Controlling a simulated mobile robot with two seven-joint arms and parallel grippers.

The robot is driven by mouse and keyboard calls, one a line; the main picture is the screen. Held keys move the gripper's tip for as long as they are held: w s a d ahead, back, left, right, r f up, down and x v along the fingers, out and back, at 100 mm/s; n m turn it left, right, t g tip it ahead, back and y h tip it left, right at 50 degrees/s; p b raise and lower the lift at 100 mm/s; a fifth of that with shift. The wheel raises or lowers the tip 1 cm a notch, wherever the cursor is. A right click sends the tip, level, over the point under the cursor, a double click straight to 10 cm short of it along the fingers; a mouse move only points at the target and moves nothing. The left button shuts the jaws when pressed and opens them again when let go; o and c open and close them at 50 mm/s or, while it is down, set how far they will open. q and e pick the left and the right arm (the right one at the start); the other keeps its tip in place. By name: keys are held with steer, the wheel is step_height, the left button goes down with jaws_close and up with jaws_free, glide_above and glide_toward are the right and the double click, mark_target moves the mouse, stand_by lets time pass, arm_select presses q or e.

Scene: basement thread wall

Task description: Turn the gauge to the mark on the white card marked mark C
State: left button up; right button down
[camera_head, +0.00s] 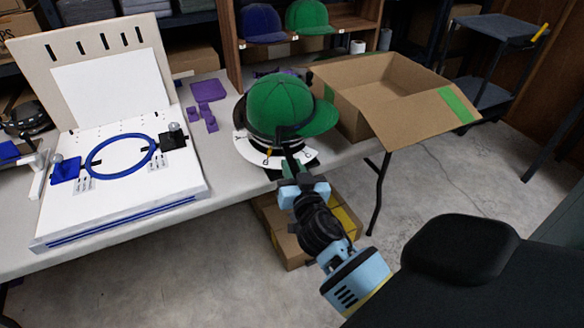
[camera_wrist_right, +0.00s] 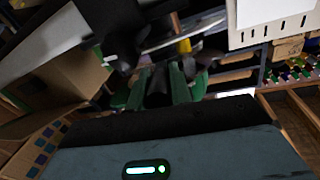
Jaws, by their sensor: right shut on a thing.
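A green cap (camera_head: 280,105) sits over a dark stand near the right end of the long table. A white card (camera_head: 249,151) with small black marks shows below the cap's left side; its lettering is too small to read. My right gripper (camera_head: 289,160) reaches to the near side of this stand, just below the cap. It is shut on a dark part there, which I take to be the gauge; the fingers hide much of it. In the wrist view the right gripper (camera_wrist_right: 165,88) has a dark piece between its fingers. My left gripper is not in view.
An open cardboard box (camera_head: 375,85) stands right of the cap. A white board with a blue hoop (camera_head: 121,156) lies on the table's left part, with small purple pieces (camera_head: 208,115) between. More caps sit on a shelf (camera_head: 285,50) behind. Floor boxes (camera_head: 290,240) are under the table.

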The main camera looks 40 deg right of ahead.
steer(key=shift+s+d+r+n+t+y+p, duration=0.1)
steer(key=shift+s+d+n+t+y+p, duration=0.2)
steer(key=shift+d+n+y+p, duration=0.35)
steer(key=d+n+y+p, duration=0.2)
steer(key=d+n+y, duration=0.6)
steer(key=d+y, duration=0.2)
steer(key=shift+n+y, duration=0.35)
steer(key=shift+y, duration=0.5)
steer(key=shift+d+r, duration=0.1)
steer(key=shift+r, duration=0.05)
steer(key=c, duration=1.3)
jaws_free()
